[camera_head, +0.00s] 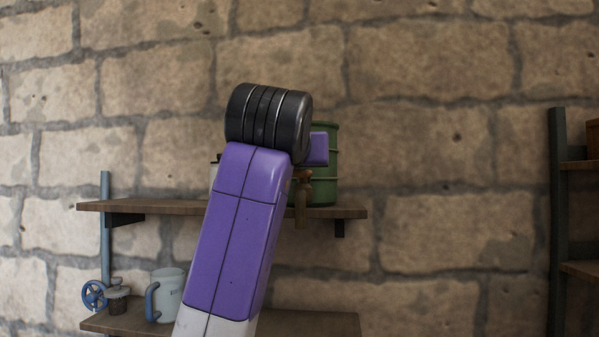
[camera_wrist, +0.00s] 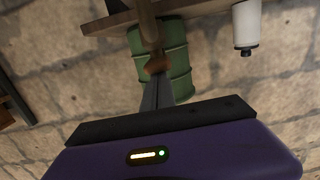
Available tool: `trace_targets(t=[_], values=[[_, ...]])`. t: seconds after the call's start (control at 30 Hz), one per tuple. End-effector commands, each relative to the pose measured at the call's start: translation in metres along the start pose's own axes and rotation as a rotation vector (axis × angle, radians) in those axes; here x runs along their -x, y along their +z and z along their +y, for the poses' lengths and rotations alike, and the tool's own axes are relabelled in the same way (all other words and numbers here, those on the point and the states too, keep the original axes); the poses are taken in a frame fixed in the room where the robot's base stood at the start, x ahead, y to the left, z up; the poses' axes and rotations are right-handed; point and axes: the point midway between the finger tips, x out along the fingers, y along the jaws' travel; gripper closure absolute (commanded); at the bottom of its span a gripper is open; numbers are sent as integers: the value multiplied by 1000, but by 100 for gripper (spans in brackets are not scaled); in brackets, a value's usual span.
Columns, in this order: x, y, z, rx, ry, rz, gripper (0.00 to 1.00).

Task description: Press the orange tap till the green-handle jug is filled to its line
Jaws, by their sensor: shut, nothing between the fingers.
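A green barrel (camera_head: 327,180) stands on the upper shelf, partly behind my arm. A brownish-orange tap (camera_head: 302,190) is on its front. The wrist view looks upside down and shows the barrel (camera_wrist: 178,50) and the tap's orange-brown top (camera_wrist: 157,64). My gripper (camera_wrist: 156,84) is shut and empty, its narrow dark fingers pointing at the tap top. They overlap it in the picture; I cannot tell whether they touch. My arm hides the gripper's fingers in the head view. No green-handle jug is visible; the space under the tap is partly hidden by my arm.
The upper shelf (camera_head: 140,207) and a lower shelf (camera_head: 310,324) are on the stone wall. A pale jug with a blue handle (camera_head: 170,293) and a small lidded pot (camera_head: 117,298) stand on the lower one. A white cylinder (camera_wrist: 246,22) is beside the barrel.

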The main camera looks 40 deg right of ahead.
Motion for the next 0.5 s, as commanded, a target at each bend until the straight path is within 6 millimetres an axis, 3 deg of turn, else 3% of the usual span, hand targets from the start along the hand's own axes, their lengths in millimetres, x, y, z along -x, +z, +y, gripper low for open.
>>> trace_targets(t=[0.03, 0.5], values=[[-1, 11, 0, 3, 2, 29, 100], [4, 23, -1, 1, -2, 151, 100]])
